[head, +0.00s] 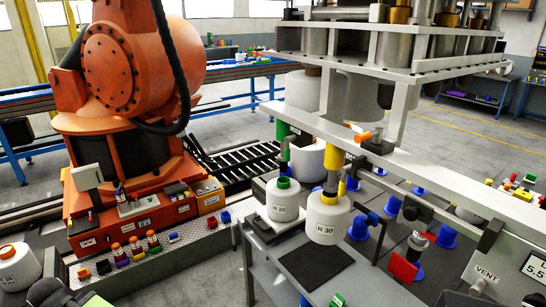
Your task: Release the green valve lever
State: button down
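I cannot make out a clear green valve lever. A green collar (283,131) sits on the left hanging pipe under the overhead frame. Below it stands a white bobbin with a green top (283,205), labelled R 20 or similar. To its right, a yellow collar (335,160) is on a second pipe, above a white bobbin labelled R 30 (328,222). A small orange lever-like part (364,136) sits on the grey beam. A small green piece (337,300) shows at the bottom edge, partly cut off. No fingers of my gripper can be made out.
A large orange robot arm (125,80) stands at the left on a base with small coloured bobbins in front. A grey table (340,258) with a dark mat lies in the middle. Blue spools (446,237) and a VENT panel (487,273) are at the right.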

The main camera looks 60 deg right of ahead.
aim_at(288, 139)
jog(key=z, duration=0.1)
jog(key=i, duration=0.95)
jog(key=u, duration=0.05)
